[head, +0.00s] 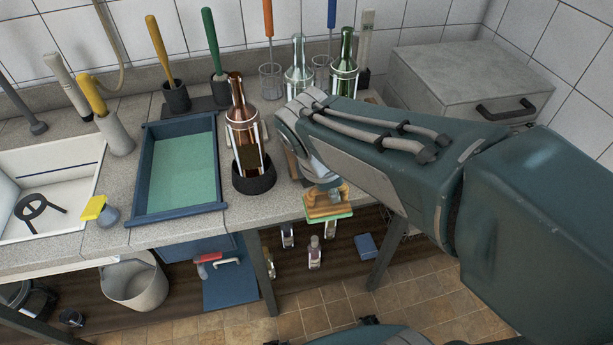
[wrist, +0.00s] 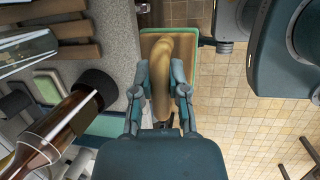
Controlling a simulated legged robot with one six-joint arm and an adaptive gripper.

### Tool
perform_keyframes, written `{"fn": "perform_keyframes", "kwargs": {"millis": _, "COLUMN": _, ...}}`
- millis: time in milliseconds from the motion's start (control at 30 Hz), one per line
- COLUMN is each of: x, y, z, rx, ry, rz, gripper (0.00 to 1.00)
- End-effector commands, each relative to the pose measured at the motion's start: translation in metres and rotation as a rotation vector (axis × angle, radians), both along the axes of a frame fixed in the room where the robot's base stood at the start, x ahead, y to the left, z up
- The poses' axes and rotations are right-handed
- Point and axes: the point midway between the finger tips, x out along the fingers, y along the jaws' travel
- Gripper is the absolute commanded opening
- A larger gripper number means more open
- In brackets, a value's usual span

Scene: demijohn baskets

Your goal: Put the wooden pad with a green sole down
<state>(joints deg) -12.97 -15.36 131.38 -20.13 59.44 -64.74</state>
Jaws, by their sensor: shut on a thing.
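The wooden pad with a green sole (head: 327,205) is held in my gripper (head: 325,192) at the front edge of the counter. In the wrist view its tan wooden grip (wrist: 160,80) stands between the two fingers of my gripper (wrist: 163,88), which are shut on it. The green sole shows as a rim around the wood on the far side from the fingers. In the wrist view the pad lies over the tiled floor just beyond the counter edge. My arm hides part of the counter behind the pad.
A brown bottle (head: 245,135) stands in a dark round base left of my gripper. A blue tray with a green bottom (head: 183,172) lies further left, beside the white sink (head: 45,205). Clear and green bottles (head: 345,72) stand behind my arm. A grey box (head: 465,80) is at back right.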

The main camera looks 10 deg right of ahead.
Motion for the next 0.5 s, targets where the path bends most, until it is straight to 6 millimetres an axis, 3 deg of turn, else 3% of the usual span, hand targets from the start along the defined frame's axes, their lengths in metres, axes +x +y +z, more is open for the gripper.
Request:
{"fn": "perform_keyframes", "kwargs": {"millis": 167, "x": 0.003, "y": -0.001, "z": -0.001, "rx": -0.006, "ry": 0.000, "rz": 0.028, "gripper": 0.00}}
{"fn": "perform_keyframes", "kwargs": {"millis": 500, "x": 0.063, "y": -0.011, "z": -0.029, "rx": -0.006, "ry": 0.002, "rz": 0.026, "gripper": 0.00}}
